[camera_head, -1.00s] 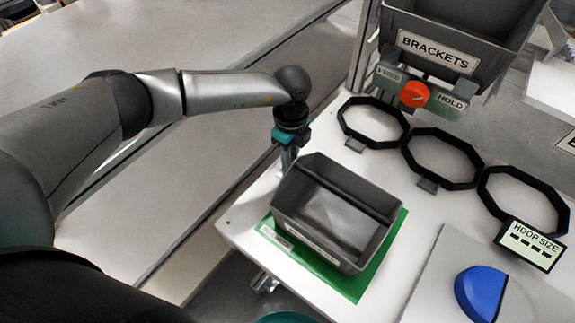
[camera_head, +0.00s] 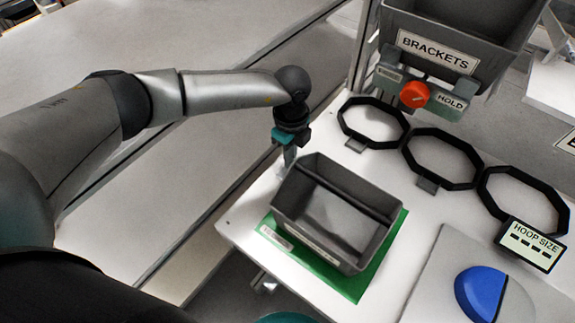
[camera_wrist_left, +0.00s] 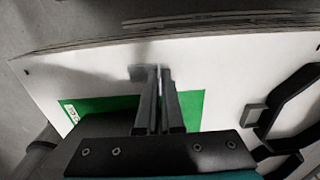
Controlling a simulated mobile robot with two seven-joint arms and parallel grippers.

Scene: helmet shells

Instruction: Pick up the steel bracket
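I cannot make out the steel bracket for certain. In the head view my left gripper (camera_head: 289,157) points down beside the upper left corner of the grey bin (camera_head: 323,259), at the table's left edge. In the left wrist view its two fingers (camera_wrist_left: 159,71) are close together with a narrow gap. A thin pale sliver shows at the tips; I cannot tell whether it is a held part or the table behind. A small grey patch (camera_wrist_left: 139,73) lies beside the tips, perhaps a shadow or metal. My right gripper is not in view.
The bin stands on a green mat (camera_head: 352,287) on the white table (camera_head: 245,222). Several black octagonal hoops (camera_head: 402,139) lie to the right. Behind are a hopper labelled BRACKETS (camera_head: 470,25) and a red knob (camera_head: 414,95).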

